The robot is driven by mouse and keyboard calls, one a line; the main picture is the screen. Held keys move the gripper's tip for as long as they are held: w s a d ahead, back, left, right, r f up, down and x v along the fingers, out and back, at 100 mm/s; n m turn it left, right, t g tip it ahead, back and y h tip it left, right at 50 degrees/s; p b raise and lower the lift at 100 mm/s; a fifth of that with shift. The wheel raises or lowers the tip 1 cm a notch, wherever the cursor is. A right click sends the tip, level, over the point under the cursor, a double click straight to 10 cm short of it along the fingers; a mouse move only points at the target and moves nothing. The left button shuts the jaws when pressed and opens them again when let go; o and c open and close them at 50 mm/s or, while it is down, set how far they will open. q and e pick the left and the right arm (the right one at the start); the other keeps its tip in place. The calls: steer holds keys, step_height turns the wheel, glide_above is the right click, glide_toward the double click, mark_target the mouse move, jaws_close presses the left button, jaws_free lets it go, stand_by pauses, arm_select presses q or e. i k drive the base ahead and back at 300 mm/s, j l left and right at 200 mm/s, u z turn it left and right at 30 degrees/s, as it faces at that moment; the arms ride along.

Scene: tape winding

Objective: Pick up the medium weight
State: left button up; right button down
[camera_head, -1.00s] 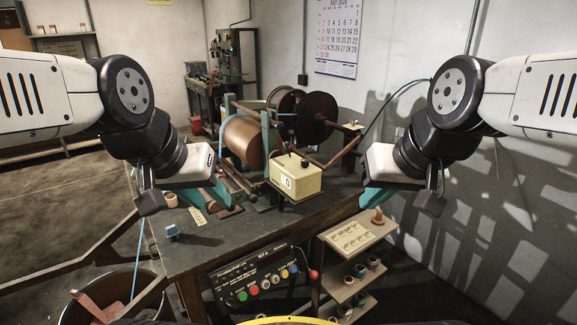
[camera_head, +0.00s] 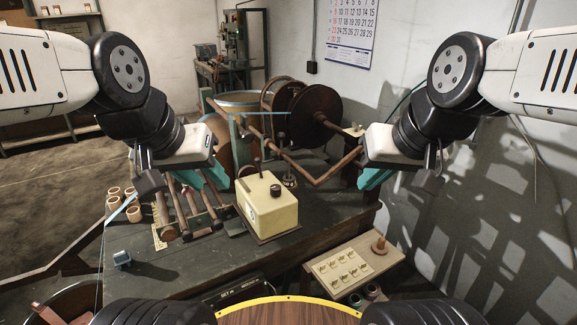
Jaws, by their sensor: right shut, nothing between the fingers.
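I cannot tell for sure which thing is the medium weight. Several small tan, cup-like pieces (camera_head: 133,212) stand at the table's left edge, and a small tan knob-like piece (camera_head: 380,243) stands on a low shelf at the right. My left gripper (camera_head: 204,184), with teal fingers, hangs over the left part of the bench by the rods; its opening is not clear. My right gripper (camera_head: 372,182) is shut and empty, beside the machine's right end. Both are apart from these tan pieces.
The dark workbench (camera_head: 190,262) carries the winding machine, with a brown disc (camera_head: 315,112), wooden bars and a cream box (camera_head: 267,205). A panel of light switches (camera_head: 342,268) lies front right. A wall is at the right.

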mark_target(286, 182)
steer(key=l+u, duration=0.3)
steer(key=u, duration=0.15)
steer(key=l+u, duration=0.35)
steer(key=u, duration=0.15)
